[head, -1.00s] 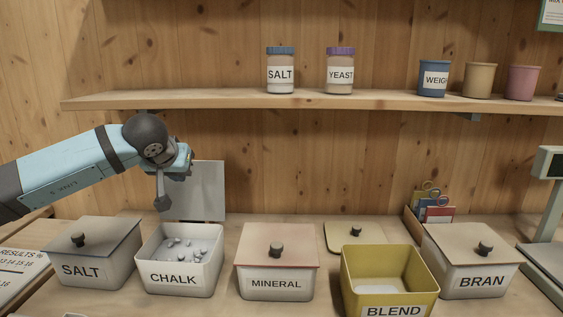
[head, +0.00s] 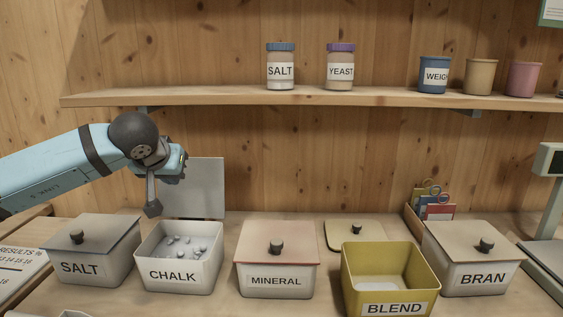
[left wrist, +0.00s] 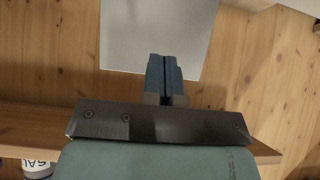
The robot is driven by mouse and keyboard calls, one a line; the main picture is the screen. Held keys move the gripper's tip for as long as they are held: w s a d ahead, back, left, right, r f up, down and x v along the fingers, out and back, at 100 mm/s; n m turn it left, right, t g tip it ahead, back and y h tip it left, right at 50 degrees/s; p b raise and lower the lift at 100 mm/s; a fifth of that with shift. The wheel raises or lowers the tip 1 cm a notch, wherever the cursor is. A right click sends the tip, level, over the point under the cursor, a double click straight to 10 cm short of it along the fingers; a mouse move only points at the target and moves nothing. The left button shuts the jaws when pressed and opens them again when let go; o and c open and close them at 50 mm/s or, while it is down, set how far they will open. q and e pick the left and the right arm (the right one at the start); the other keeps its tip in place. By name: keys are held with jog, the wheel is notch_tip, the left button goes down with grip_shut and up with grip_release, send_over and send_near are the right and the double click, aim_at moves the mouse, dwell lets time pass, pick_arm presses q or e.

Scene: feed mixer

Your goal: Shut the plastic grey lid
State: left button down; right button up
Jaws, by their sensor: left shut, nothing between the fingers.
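The plastic grey lid (head: 203,186) stands upright, open, at the back edge of the white CHALK bin (head: 172,277). The bin holds several pale lumps. My left gripper (head: 152,209) points down in front of the lid's left part, above the back left of the bin. Its fingers are shut with nothing between them. In the left wrist view the shut fingers (left wrist: 163,72) overlap the grey lid (left wrist: 150,30); whether they touch it I cannot tell. My right gripper is not in view.
Closed SALT (head: 92,255) and MINERAL (head: 276,273) bins flank the CHALK bin. An open yellow BLEND bin (head: 418,258) and a closed BRAN bin (head: 477,262) stand further right. A wooden shelf (head: 380,98) with jars and cups runs above the lid.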

pick_arm(q)
jog(key=shift+s+r+b, duration=0.1)
jog(key=shift+s+b, duration=0.2)
jog(key=shift+s, duration=1.05)
